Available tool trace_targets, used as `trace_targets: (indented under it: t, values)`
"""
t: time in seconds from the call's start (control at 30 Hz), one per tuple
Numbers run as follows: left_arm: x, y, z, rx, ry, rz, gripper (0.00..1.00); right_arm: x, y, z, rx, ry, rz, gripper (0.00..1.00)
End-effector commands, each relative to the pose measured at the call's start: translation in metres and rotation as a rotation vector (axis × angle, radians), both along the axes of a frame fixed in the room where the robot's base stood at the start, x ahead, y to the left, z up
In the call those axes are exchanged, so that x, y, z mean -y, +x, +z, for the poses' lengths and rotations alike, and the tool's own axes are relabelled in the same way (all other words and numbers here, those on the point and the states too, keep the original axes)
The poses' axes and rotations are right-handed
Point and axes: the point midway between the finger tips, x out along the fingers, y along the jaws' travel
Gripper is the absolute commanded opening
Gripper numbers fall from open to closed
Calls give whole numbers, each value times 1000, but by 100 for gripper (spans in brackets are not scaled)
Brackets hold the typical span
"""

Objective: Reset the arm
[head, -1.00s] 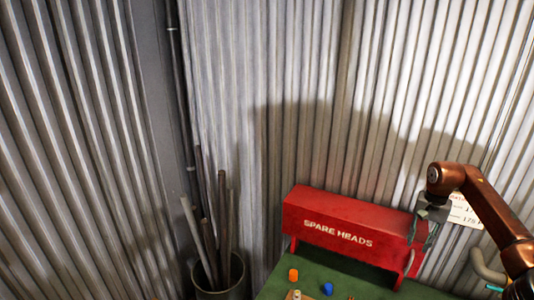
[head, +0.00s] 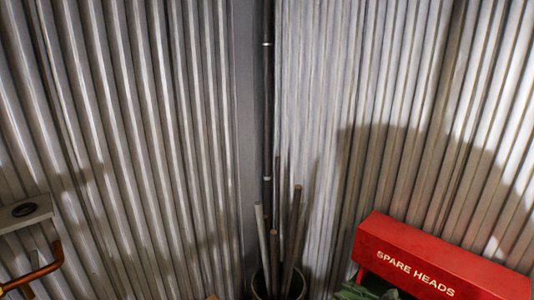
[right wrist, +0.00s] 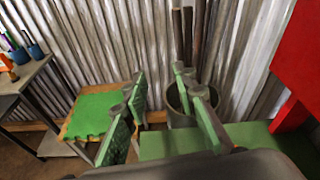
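My right gripper (right wrist: 160,95) shows in the right wrist view with its two green-padded fingers spread apart and nothing between them. Beyond its fingertips are a bin with poles and the corrugated wall. In the head view, a small greenish-grey part of my right gripper (head: 372,289) shows at the bottom edge, just below and in front of the red box. Most of that gripper and arm is cut off there. My left gripper is not clearly seen in either view.
The red SPARE HEADS box (head: 440,262) stands at lower right. A bin (head: 262,287) of poles stands in the corner. A grey plate (head: 25,214) and bent copper rod (head: 40,271) are at left. A green-topped surface (right wrist: 92,112) and bottles (right wrist: 22,50) show at wrist-view left.

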Motion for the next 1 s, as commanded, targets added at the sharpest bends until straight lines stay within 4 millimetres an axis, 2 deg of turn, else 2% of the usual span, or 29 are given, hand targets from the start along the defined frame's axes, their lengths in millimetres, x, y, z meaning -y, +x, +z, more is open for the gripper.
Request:
trace_targets:
  t: [0.03,0.13,0.27,0.37,0.47,0.53,0.6,0.7,0.8,0.83,1.0]
  values:
    - [0,0,0,0,0,0,0,-9,-4,1,-46,183,-96,26]
    - [0,0,0,0,0,0,0,0,-9,2,-153,543,-310,26]
    - [0,0,0,0,0,0,0,33,-29,-19,-316,1012,-608,26]
    - [0,0,0,-1,0,0,0,64,-60,-53,-444,1364,-852,26]
    - [0,-1,0,-1,0,0,0,90,-106,-97,-563,1704,-1114,26]
    - [-1,-1,0,-1,1,0,0,101,-145,-129,-629,1916,-1298,26]
    - [-1,-1,0,-1,1,0,0,105,-185,-157,-680,2098,-1472,26]
    - [-1,-1,0,-1,1,0,0,103,-234,-186,-722,2289,-1681,26]
    - [-1,-1,0,-1,1,0,0,97,-272,-204,-739,2417,-1843,26]
    - [-1,-1,0,-2,1,0,0,95,-282,-208,724,-2394,1844,26]
    - [-1,-1,0,-2,1,0,0,82,-331,-224,625,-2180,1771,26]
